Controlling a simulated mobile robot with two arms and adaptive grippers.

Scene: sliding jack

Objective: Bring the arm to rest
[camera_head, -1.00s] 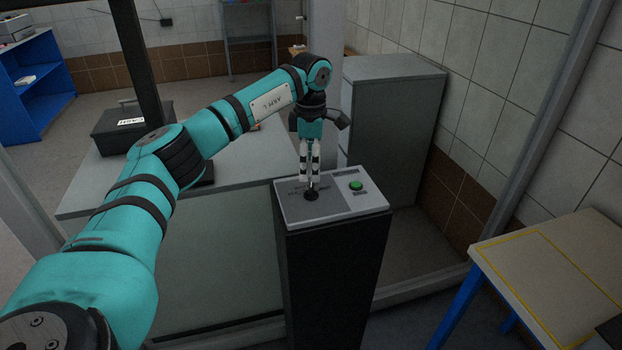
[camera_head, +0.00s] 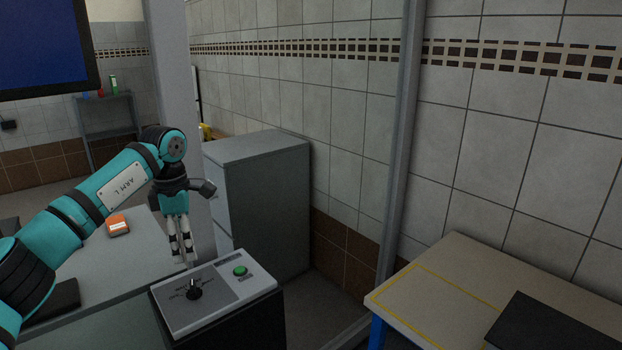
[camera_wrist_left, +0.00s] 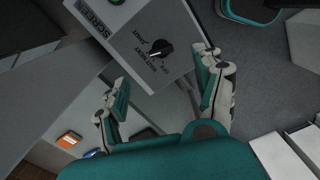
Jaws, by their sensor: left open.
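My teal left arm comes in from the left in the head view. Its gripper (camera_head: 183,256) points down just behind and left of the control pedestal's top, apart from the black knob (camera_head: 194,290). In the left wrist view the fingers (camera_wrist_left: 163,92) are spread with nothing between them. The knob also shows there (camera_wrist_left: 158,48), beyond the fingertips on its grey labelled panel. The pedestal (camera_head: 228,309) has a green button (camera_head: 239,271) to the right of the knob. My right gripper is in neither view.
A grey cabinet (camera_head: 262,200) stands behind the pedestal. A grey table (camera_head: 95,262) with an orange box (camera_head: 118,226) lies under my left arm. A yellow-lined table (camera_head: 452,274) with a black item (camera_head: 550,330) is at right. A metal post (camera_head: 403,130) rises between.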

